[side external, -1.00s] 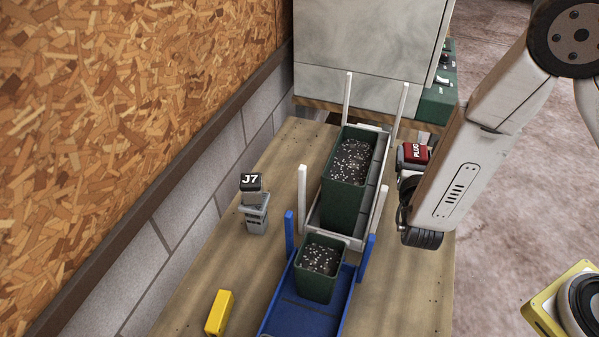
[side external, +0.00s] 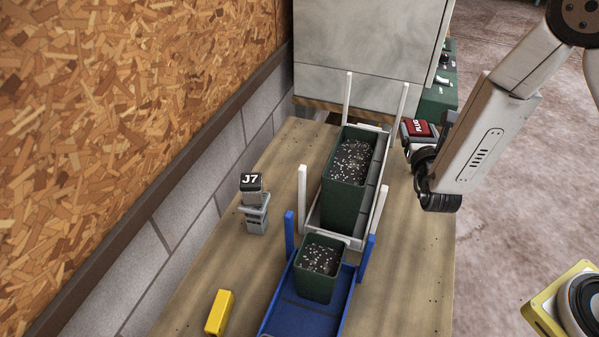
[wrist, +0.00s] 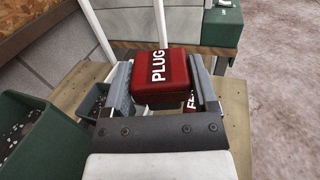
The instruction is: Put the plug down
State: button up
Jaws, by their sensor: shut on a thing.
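The plug is a red block with white PLUG lettering. It shows in the wrist view (wrist: 165,75) between the two grey fingers of my gripper (wrist: 162,85). In the side view the plug (side external: 419,128) is at the right edge of the wooden table, beside the white rack. My gripper (side external: 412,143) is shut on it there, partly hidden by my wrist. Another red piece with white lettering (wrist: 190,122) is partly visible below the plug in the wrist view. Whether the plug touches anything beneath it I cannot tell.
A white rack (side external: 374,218) holds a large green pot (side external: 341,190) of soil. A blue tray (side external: 300,316) holds a smaller green pot (side external: 317,284). A grey J7 piece (side external: 254,203) and yellow block (side external: 219,312) stand left. A grey machine (side external: 370,45) is behind. The table's front right is clear.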

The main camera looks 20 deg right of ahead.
aim_at(411, 126)
jog(key=r, duration=0.2)
jog(key=w+r+n+y, duration=0.1)
jog(key=r, duration=0.2)
jog(key=r+t+y, duration=0.1)
jog(key=r, duration=0.1)
jog(key=shift+w+r, duration=0.35)
jog(key=shift+r+n+y, duration=0.6)
jog(key=shift+r, duration=0.4)
jog(key=shift+f, duration=0.1)
jog(key=shift+s+a+f, duration=0.1)
jog(key=shift+a+f, duration=0.25)
jog(key=shift+a, duration=0.05)
jog(key=s+a+f+m+g+h, duration=0.4)
jog(key=s+a+f+h, duration=0.3)
jog(key=s+f, duration=0.3)
jog(key=shift+s+a+f+m+h, duration=0.25)
jog(key=shift+s+m, duration=0.55)
jog(key=shift+s, duration=0.9)
jog(key=shift+d+f, duration=0.1)
jog(key=shift+f, duration=0.05)
jog(key=shift+f, duration=2.8)
